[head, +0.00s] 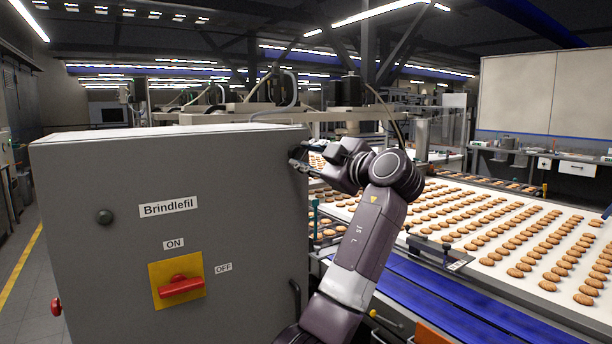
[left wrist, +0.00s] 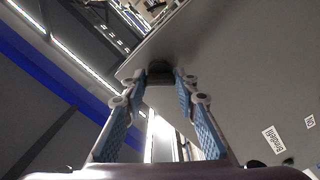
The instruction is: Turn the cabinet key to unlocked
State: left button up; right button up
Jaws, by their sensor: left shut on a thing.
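The grey cabinet (head: 90,175) labelled Brindlefil fills the left of the head view; its front also shows in the left wrist view (left wrist: 235,80). My left gripper (head: 299,164) is at the top right corner of its front. In the left wrist view its fingertips (left wrist: 163,76) are closed on both sides of a small dark piece on the cabinet face, which I take to be the key (left wrist: 160,68). The fingers mostly hide it in the head view, and I cannot read its turn position. My right gripper is out of view.
The cabinet front carries a red rotary switch (head: 180,287) between ON and OFF labels, a dark round knob (head: 105,217) and a black handle (head: 295,298). A conveyor with rows of biscuits (head: 470,225) runs on the right, behind my arm.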

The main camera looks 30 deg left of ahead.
pick_arm(q)
jog(key=n+b, duration=0.2)
jog(key=n, duration=0.1)
jog(key=shift+f+n, duration=0.15)
jog(key=shift+n, duration=0.15)
jog(key=shift+n+b, duration=0.55)
jog(key=shift+n, duration=1.75)
jog(key=o, duration=1.2)
jog(key=shift+c, duration=0.2)
jog(key=v, duration=1.2)
